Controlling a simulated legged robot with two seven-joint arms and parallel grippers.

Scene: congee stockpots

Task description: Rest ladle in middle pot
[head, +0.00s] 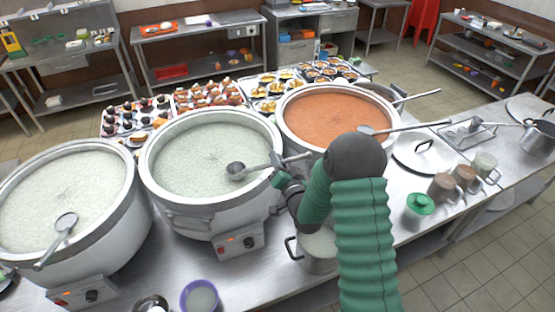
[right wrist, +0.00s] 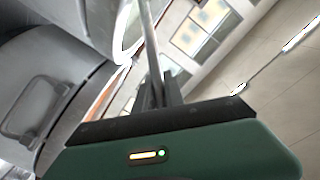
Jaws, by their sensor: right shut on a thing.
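The middle pot (head: 158,195) is a large steel stockpot of pale congee with a control box on its front. A steel ladle (head: 237,170) has its bowl over the right part of this pot's opening; I cannot tell whether the bowl touches the congee. My right gripper (head: 278,170) is at the pot's right rim, shut on the ladle's handle. The handle (right wrist: 148,35) also runs up from between the fingers (right wrist: 163,92) in the right wrist view. My green right arm hides part of the table and the right pot's front. My left gripper is not in view.
The left pot (head: 140,215) holds pale congee and a ladle (head: 62,226). The right pot (head: 283,125) holds orange congee, with another ladle (head: 400,128) across its rim. Behind stand food trays (head: 205,110). Cups (head: 440,187) and a lid (head: 425,155) are at the right.

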